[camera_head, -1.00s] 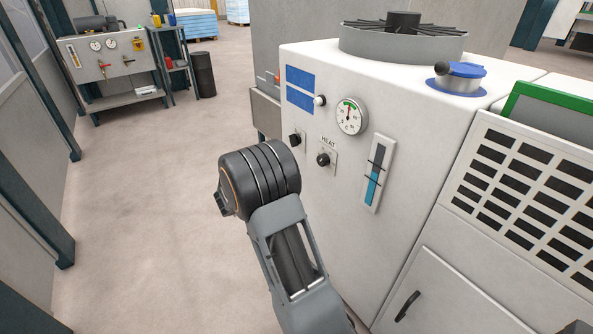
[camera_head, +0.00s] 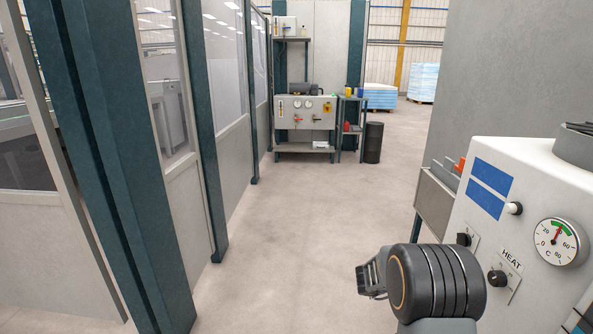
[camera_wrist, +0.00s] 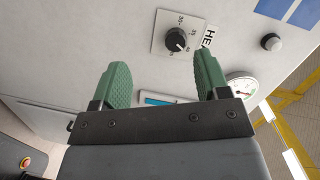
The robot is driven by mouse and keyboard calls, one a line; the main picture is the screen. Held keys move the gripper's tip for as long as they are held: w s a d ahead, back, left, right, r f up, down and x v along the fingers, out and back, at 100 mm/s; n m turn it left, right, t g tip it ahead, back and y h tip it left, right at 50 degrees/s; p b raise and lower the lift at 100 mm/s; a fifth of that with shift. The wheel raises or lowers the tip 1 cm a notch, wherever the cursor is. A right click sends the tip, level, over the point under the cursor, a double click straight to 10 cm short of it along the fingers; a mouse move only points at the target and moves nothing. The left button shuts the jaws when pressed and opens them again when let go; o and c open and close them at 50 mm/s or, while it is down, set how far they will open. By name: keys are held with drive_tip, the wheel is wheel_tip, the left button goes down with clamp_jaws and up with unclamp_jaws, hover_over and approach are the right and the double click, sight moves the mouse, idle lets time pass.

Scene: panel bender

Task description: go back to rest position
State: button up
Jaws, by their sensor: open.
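My gripper (camera_wrist: 162,85) shows in the wrist view with its two green fingers spread apart and nothing between them. It is open and faces the white machine panel. The black HEAT knob (camera_wrist: 176,40) is on that panel, beyond the fingertips and apart from them. In the head view my arm's dark rounded joint stands at the lower right, in front of the white machine (camera_head: 535,205). The HEAT knob also shows there (camera_head: 497,278).
A round gauge (camera_head: 557,242) and another black knob (camera_head: 463,239) are on the machine. Glazed partitions with dark teal posts (camera_head: 205,130) line the left. A workbench with gauges (camera_head: 305,112) and a black bin (camera_head: 373,142) stand at the back. The aisle floor between is clear.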

drive_tip(key=w+a+f+n+t+y, duration=0.3)
drive_tip(key=w+f+n+t+y, duration=0.1)
drive_tip(key=w+n+t, duration=0.25)
drive_tip(key=a+r+n+t+y+p, duration=0.2)
drive_tip(key=a+r+n+y+p, duration=0.3)
drive_tip(key=a+n+y, duration=0.6)
drive_tip(key=s+a+r+n+g+y+p, duration=0.25)
drive_tip(key=s+a+r+n+p, duration=0.35)
drive_tip(key=s, duration=0.3)
drive_tip(key=s+a+r+n+g+y+p, duration=0.1)
drive_tip(key=s+a+r+n+g+p, duration=0.4)
drive_tip(key=s+r, duration=0.4)
drive_tip(key=s+d+r+n+t+h+p, duration=0.1)
drive_tip(key=s+r+p, duration=0.2)
drive_tip(key=r+p, duration=0.2)
drive_tip(key=s+r+n+h+p, duration=0.1)
drive_tip(key=s+r+n+p, duration=0.1)
drive_tip(key=r+p, duration=0.3)
wheel_tip(320, 180, up, 5)
drive_tip(key=shift+s+d+f+t+p, duration=0.1)
drive_tip(key=shift+s+d+t+p, duration=0.25)
drive_tip(key=shift+s, duration=0.55)
